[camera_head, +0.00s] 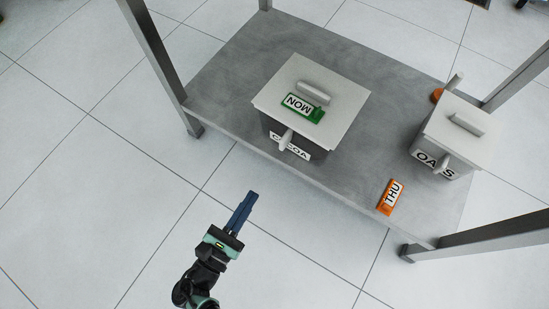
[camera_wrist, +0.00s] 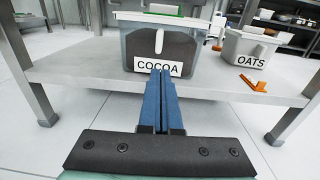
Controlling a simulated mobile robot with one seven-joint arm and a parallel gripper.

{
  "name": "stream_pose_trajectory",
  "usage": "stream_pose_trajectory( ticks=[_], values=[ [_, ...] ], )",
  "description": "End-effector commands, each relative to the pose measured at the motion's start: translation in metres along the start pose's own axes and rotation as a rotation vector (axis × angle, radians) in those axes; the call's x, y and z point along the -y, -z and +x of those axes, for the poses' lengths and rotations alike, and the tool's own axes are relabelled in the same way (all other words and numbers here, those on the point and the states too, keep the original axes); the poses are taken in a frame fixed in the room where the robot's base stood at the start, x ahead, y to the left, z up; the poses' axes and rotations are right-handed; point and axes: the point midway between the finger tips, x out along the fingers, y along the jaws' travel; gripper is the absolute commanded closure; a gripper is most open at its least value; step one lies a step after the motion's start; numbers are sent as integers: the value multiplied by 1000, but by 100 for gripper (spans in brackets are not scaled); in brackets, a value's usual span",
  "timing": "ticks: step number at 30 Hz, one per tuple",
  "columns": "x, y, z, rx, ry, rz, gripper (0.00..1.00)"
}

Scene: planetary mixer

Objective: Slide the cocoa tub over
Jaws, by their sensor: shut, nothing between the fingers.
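The cocoa tub (camera_head: 281,129) stands on a grey low shelf (camera_head: 222,98). It is a square grey bin with a pale lid, a bar handle on top and a "COCOA" label on its front. My gripper (camera_head: 251,196) is shut and empty. It is in front of the shelf's near edge, apart from the tub in the head view. In the wrist view the blue fingers (camera_wrist: 161,74) overlap the shelf edge.
An oats tub (camera_head: 452,140) stands at the right end of the shelf, with an orange tag (camera_head: 390,197) lying near the front edge. Another orange item (camera_head: 437,95) is behind the oats tub. Metal legs (camera_head: 158,62) rise at the corners. Shelf left of the cocoa tub is clear.

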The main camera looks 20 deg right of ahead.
Motion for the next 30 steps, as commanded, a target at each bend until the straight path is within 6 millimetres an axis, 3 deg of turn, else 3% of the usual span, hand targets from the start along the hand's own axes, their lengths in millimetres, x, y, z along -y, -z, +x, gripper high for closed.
stream_pose_trajectory(
  ticks=[15, 21, 30],
  values=[
    [1, 4, 103, 0, 5, 5, 100],
    [1, 2, 121, -1, 2, 4, 100],
    [1, 0, 124, -2, 2, 3, 100]
  ],
)
